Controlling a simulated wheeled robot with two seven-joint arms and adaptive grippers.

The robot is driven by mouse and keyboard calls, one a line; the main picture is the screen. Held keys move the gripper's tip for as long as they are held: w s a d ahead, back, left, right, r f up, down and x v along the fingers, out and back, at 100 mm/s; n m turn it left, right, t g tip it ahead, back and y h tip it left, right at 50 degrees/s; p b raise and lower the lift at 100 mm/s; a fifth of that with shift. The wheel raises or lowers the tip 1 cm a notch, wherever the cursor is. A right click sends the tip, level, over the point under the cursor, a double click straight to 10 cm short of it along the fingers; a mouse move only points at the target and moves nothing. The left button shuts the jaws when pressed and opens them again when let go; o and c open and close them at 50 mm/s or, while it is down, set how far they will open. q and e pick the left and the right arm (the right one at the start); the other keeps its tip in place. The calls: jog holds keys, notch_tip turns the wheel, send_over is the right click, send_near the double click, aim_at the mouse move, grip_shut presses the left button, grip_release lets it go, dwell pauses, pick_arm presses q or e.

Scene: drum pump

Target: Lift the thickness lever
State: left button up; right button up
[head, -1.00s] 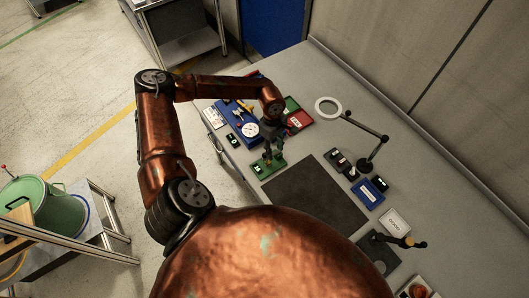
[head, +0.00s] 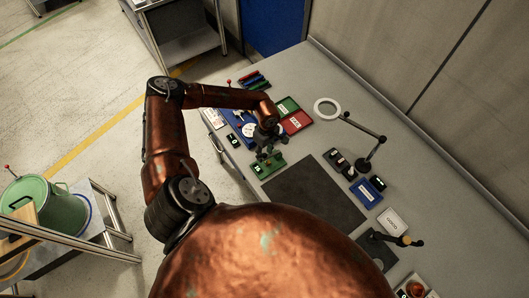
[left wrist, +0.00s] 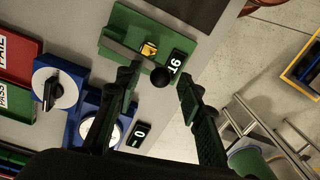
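A green fixture (left wrist: 150,42) carries a dark lever (left wrist: 125,50) ending in a black ball knob (left wrist: 162,77), with a small yellow part beside it. The green fixture also shows in the head view (head: 262,169). My left gripper (left wrist: 158,86) is open, its two fingertips apart on either side of the knob in the left wrist view; I cannot tell how far the knob lies beyond them. In the head view my left gripper (head: 267,153) is just above the green fixture and hides part of it. My right gripper is in neither view.
A blue device with a white dial (left wrist: 115,130) and a blue block with a black rotary knob (left wrist: 52,90) stand close beside the left finger. Red (head: 296,122) and green trays lie behind. A dark mat (head: 315,190) is clear. A ring magnifier (head: 328,108) stands farther right.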

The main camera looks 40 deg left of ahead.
pick_arm(q)
jog(key=shift+c, duration=0.5)
grip_shut()
